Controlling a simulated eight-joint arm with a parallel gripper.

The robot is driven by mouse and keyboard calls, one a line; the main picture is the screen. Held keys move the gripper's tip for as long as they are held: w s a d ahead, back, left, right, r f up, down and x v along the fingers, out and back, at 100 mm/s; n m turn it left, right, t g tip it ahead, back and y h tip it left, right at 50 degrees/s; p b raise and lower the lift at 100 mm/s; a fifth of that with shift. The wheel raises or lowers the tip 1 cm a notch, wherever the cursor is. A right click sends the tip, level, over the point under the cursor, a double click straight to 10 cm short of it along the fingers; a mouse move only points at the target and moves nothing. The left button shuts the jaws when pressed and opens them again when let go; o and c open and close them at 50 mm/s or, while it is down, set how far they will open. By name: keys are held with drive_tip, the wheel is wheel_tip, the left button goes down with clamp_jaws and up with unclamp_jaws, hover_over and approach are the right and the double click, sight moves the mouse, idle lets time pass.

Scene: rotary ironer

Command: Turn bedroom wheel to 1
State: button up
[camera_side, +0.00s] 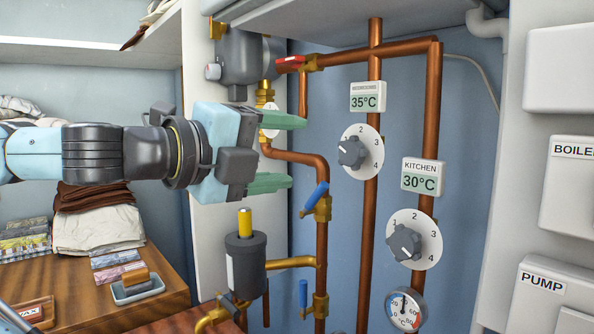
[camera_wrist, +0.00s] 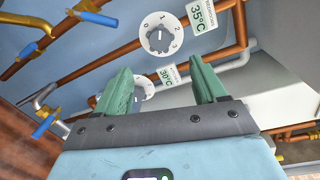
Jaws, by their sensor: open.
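The bedroom wheel, a white round dial (camera_side: 374,157) with a dark grey knob (camera_side: 351,153), sits on the blue wall below a 35°C display (camera_side: 368,97). In the wrist view the dial (camera_wrist: 151,46) lies beyond and above the fingertips (camera_wrist: 160,65), unobstructed.
The kitchen dial (camera_side: 430,247) and its 30°C display (camera_side: 423,177) sit lower right; a finger partly hides that dial in the wrist view. Copper pipes (camera_side: 433,110) run around the dials. A red-handled valve (camera_side: 291,63) and blue-handled valves (camera_side: 316,197) stand near my gripper.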

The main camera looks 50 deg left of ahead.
drive_tip(key=a+f+n+g, duration=0.2)
drive_tip(key=f+n, duration=0.4)
drive_tip(key=f, duration=0.4)
drive_tip(key=a+f+n+g, duration=0.3)
drive_tip(key=f+n, duration=0.4)
drive_tip(key=f, duration=0.3)
drive_tip(key=w+a+f+n+g, duration=0.1)
drive_tip(key=f+n+g, duration=0.4)
drive_tip(key=f, duration=0.6)
drive_tip(key=shift+a+n+h, duration=0.4)
drive_tip(key=shift+a+n, duration=0.25)
drive_tip(key=shift+n, duration=0.55)
